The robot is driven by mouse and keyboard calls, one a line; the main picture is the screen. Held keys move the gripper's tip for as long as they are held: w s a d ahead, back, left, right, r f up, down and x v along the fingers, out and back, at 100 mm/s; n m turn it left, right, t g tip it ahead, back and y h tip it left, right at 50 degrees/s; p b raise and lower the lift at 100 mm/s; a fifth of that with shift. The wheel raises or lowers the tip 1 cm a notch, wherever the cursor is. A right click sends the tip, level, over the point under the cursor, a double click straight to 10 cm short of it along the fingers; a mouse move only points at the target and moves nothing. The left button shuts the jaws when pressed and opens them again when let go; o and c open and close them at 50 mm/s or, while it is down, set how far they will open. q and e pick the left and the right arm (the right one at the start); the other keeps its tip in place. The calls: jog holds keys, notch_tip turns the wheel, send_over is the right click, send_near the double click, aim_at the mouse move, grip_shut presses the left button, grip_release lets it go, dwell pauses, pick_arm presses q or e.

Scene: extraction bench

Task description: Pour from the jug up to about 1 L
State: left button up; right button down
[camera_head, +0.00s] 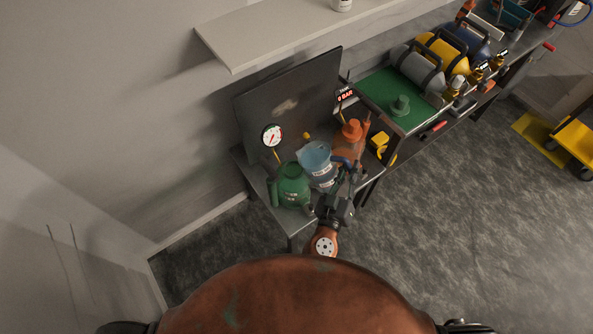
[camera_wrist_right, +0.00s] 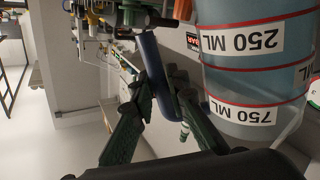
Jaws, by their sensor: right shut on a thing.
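A see-through, blue-tinted measuring jug (camera_head: 314,157) with white labels stands out at the front of the bench. In the right wrist view the jug (camera_wrist_right: 240,72) is close at the right, with red lines and labels "250 ML" and "750 ML" upside down. My right gripper (camera_head: 343,190) is beside it. In the right wrist view its dark fingers are shut on a dark blue bar (camera_wrist_right: 158,75), seemingly the jug's handle. A green vessel (camera_head: 292,186) sits left of the jug, very near it. I cannot tell whether the jug touches the bench. My left gripper is out of view.
A round gauge (camera_head: 272,135) stands behind the green vessel. An orange container (camera_head: 351,131) is right of the jug, near a yellow item (camera_head: 381,144) and a red display (camera_head: 345,96). A dark panel (camera_head: 265,100) backs the bench.

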aim_at(349, 163)
jog(key=shift+r, duration=0.25)
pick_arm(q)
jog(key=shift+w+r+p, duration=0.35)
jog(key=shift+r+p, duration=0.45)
pick_arm(e)
jog(key=shift+a+r+n, duration=0.1)
jog(key=shift+r+n, duration=0.3)
jog(key=shift+r, duration=0.2)
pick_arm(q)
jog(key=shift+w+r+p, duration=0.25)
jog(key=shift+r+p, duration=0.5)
pick_arm(e)
jog(key=shift+a+r+n, duration=0.1)
jog(key=shift+r+n, duration=0.3)
jog(key=shift+r, duration=0.2)
jog(key=shift+w+a+r+n+p, duration=0.1)
jog(key=shift+r+n+p, duration=0.3)
jog(key=shift+r+p, duration=0.25)
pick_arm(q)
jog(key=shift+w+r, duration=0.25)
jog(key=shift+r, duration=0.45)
pick_arm(e)
jog(key=shift+f, duration=0.1)
